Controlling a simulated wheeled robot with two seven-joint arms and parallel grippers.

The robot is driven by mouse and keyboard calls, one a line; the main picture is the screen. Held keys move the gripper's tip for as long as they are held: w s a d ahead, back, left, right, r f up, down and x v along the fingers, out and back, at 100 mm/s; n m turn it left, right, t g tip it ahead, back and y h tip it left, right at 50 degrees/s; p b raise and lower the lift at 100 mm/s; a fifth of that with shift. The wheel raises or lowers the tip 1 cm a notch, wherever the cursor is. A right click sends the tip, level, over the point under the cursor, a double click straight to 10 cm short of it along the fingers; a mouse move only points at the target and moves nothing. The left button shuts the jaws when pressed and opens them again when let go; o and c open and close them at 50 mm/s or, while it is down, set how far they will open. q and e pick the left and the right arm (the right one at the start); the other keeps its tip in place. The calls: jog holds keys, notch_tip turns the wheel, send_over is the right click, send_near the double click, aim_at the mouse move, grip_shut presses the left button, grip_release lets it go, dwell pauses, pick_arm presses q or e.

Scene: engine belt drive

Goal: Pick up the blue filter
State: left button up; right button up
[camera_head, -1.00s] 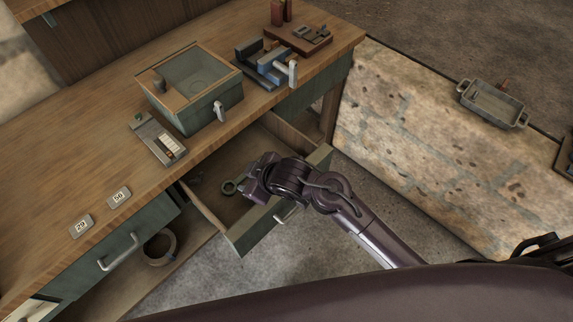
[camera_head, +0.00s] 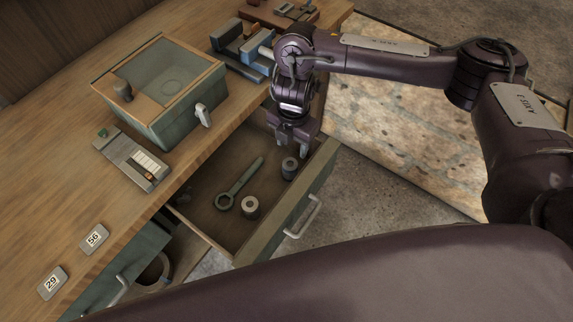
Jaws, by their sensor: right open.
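An open drawer (camera_head: 307,197) in the workbench holds two short cylinders with holes in their tops. One cylinder (camera_head: 250,208) stands near the drawer's front. The other cylinder (camera_head: 290,170) stands toward the right end, just below my right gripper. Both look grey to dark here, and I cannot tell which is a blue filter. My right gripper (camera_head: 293,148) points down over the drawer's right end, open and empty. Its fingertips look just above the right cylinder; I cannot tell whether they touch it. My left gripper is not in view.
A ring-ended wrench (camera_head: 240,186) lies in the drawer, left of the cylinders. A green box with a glass lid (camera_head: 163,95), a small switch panel (camera_head: 133,160) and a blue vise (camera_head: 243,45) stand on the bench (camera_head: 60,170). The drawer walls surround the cylinders.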

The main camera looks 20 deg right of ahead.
aim_at(290, 164)
jog(key=shift+s+d+f, duration=0.15)
jog(key=shift+f, duration=0.25)
jog(key=f, duration=0.6)
jog(key=shift+a+b, duration=0.35)
jog(key=shift+f, duration=0.35)
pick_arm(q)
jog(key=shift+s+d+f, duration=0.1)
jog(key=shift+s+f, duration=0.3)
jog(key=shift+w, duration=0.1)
pick_arm(e)
jog(key=shift+c, duration=0.3)
jog(key=shift+c, duration=1.4)
grip_shut()
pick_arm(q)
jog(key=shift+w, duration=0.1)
pick_arm(e)
jog(key=shift+r, duration=0.15)
